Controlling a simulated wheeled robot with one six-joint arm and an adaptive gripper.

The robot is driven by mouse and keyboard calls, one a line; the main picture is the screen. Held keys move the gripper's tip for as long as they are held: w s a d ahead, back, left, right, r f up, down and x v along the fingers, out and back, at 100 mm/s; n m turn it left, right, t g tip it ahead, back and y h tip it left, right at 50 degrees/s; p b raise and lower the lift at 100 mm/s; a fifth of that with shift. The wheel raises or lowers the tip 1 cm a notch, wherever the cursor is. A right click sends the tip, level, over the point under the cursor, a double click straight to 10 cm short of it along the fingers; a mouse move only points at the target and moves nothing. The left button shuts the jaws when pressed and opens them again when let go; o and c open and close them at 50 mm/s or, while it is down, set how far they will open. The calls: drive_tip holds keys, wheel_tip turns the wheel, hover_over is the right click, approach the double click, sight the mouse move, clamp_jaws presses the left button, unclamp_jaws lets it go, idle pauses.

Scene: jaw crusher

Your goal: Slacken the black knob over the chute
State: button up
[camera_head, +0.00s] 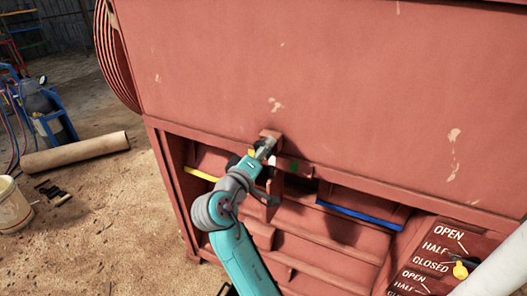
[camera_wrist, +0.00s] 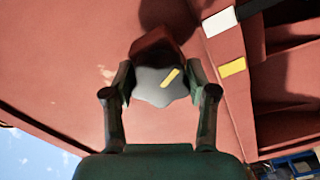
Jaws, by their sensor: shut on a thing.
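In the wrist view, a lobed knob (camera_wrist: 152,90) with a yellow stripe on its face sits in front of a red bracket (camera_wrist: 155,46) on the crusher. In the head view, my gripper (camera_head: 264,150) reaches the small red bracket (camera_head: 271,135) at the lower edge of the big red panel, above the chute openings. There the knob is mostly hidden by my gripper.
Below the panel are chute openings, with a yellow strip (camera_head: 201,174) at left and a blue strip (camera_head: 359,217) at right. A pale pipe (camera_head: 75,153) lies on the ground.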

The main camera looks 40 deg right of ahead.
drive_tip(key=n, duration=0.4)
drive_tip(key=shift+n, duration=0.4)
idle(0.4)
drive_tip(key=o, duration=1.2)
drive_tip(key=v, duration=1.2)
